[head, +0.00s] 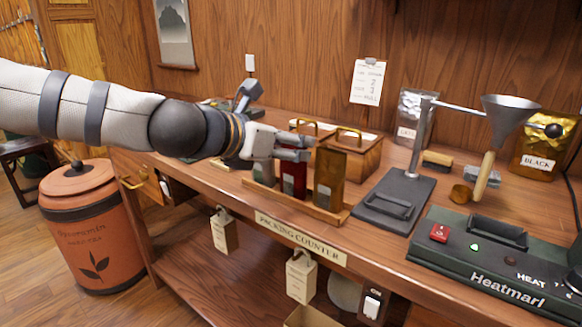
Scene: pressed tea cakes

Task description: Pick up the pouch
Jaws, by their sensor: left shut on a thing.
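My left gripper (293,148) reaches in from the left over a wooden rack (333,215) on the counter. It is shut on the top of a dark red pouch (294,183), which stands upright in the rack. The fingers cover the red pouch's top edge. I cannot tell whether its base is clear of the rack. My right gripper is not in view.
A wooden box (362,160) with brass handles stands behind the rack. A black stand (394,200) with a funnel (508,113) and a green heat sealer (490,262) are to the right. A silver pouch (415,112) and a gold BLACK pouch (541,153) stand at the back.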

